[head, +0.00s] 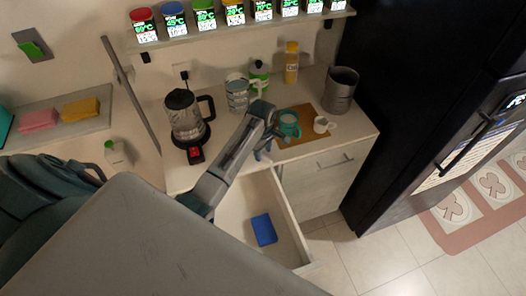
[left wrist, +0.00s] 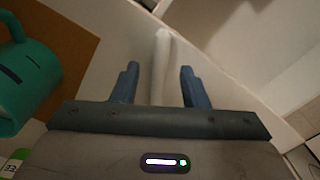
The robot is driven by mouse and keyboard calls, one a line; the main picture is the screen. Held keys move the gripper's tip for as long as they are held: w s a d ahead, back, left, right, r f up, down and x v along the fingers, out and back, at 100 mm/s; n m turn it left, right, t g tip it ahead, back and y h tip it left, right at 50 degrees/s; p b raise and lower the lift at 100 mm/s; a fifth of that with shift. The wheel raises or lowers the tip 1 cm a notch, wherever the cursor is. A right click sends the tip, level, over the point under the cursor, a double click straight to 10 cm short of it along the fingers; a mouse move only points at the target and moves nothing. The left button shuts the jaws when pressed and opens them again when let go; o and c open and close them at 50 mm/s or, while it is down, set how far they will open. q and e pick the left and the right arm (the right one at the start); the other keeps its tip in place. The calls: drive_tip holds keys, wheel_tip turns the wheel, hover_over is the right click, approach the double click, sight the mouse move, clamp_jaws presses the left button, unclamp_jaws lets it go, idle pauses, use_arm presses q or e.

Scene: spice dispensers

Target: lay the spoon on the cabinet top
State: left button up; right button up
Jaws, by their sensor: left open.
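My left gripper (head: 263,151) is over the front edge of the cabinet top (head: 226,131), just left of the teal mug. In the left wrist view my left gripper (left wrist: 159,82) has its two blue fingers apart. A slim pale object, which looks like the spoon (left wrist: 162,52), shows between and beyond the fingers, near the cabinet's front edge. I cannot tell whether it touches the surface, and its near end is hidden by the gripper body. In the head view I cannot make the spoon out. My right gripper is not in view.
The drawer below is open, with a blue object (head: 264,229) inside.

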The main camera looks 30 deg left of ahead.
use_arm(q)
wheel_tip(320, 180, up, 10)
drive_tip(key=b, duration=0.2)
drive_tip(key=shift+r, duration=0.2)
idle(0.3)
